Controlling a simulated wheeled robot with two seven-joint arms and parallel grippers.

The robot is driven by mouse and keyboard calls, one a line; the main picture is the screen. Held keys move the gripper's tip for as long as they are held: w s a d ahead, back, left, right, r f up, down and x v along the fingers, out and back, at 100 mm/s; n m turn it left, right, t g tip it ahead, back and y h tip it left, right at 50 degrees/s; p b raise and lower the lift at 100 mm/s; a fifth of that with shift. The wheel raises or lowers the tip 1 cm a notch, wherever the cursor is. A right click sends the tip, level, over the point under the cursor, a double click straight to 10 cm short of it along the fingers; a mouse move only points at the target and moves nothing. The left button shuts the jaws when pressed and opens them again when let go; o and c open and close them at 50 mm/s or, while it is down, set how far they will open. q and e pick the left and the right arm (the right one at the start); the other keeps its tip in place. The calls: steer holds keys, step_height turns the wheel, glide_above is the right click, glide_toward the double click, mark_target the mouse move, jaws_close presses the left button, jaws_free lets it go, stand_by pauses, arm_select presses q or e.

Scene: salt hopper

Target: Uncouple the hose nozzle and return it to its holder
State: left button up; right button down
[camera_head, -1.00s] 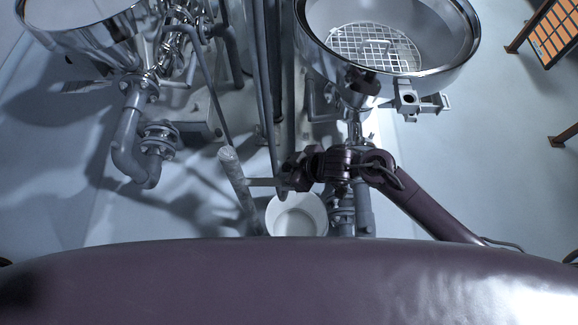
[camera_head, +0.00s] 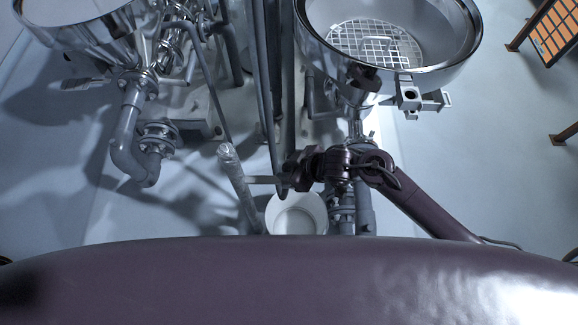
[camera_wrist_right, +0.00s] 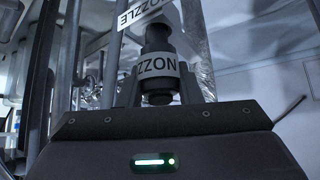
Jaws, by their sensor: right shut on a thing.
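My right gripper (camera_head: 290,178) is at the end of the dark arm coming in from the right, beside the lower end of a thin grey hose or pipe (camera_head: 271,120). In the right wrist view, its jaws (camera_wrist_right: 160,88) are shut on the dark nozzle (camera_wrist_right: 157,40), which stands upright with a white band lettered "ZZON". Whether the nozzle is coupled to anything is hidden. I cannot pick out the holder for certain. My left gripper is not in view.
A pale post (camera_head: 238,180) with a short side bar stands left of the gripper. A white bucket (camera_head: 297,214) is just below it. A steel hopper with a grid (camera_head: 375,45) is above right; another vessel (camera_head: 75,22) and pipes (camera_head: 125,140) are left.

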steer(key=shift+f+b, duration=0.6)
steer(key=shift+f, duration=0.55)
steer(key=c, duration=0.9)
jaws_free()
steer(key=shift+c, duration=0.2)
steer(key=shift+o, duration=0.4)
steer(key=o, duration=0.4)
steer(key=shift+r, duration=0.1)
steer(key=p+v, duration=0.6)
